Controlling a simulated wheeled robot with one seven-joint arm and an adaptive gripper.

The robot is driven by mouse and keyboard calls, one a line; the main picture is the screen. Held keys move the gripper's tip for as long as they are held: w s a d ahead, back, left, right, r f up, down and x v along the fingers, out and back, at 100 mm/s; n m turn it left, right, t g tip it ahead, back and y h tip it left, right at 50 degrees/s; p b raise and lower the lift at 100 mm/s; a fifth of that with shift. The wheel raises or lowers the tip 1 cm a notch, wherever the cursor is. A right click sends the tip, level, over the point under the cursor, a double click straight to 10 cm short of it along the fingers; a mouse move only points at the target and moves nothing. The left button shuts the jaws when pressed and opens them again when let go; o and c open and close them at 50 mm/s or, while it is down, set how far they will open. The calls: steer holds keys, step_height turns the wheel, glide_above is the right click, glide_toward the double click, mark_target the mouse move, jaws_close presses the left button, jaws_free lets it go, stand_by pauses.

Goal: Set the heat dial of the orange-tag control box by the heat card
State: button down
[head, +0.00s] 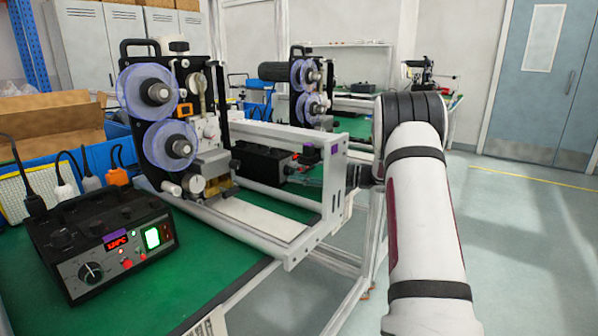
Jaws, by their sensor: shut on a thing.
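A black control box (262,162) sits behind the white rail of the machine, partly hidden by it. My gripper (303,181) shows only in part, behind the machine's end plate. Its fingers point left and meet the front of this box, closed on what seems to be its dial, which they hide. A nearer control box (100,240) at the lower left has a purple tag, a black dial, a red display and a lit green screen. I cannot make out a heat card.
The machine (170,110) with two clear blue reels stands on the green bench (205,262). Its white rail and end plate (333,190) lie between me and the farther box. A similar machine (305,85) stands behind. Open floor (520,240) lies at the right.

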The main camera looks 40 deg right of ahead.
steer(key=c, duration=1.3)
jaws_free()
steer(key=shift+c, duration=0.2)
steer(key=v, duration=1.2)
steer(key=shift+f, duration=0.1)
steer(key=shift+c, duration=0.4)
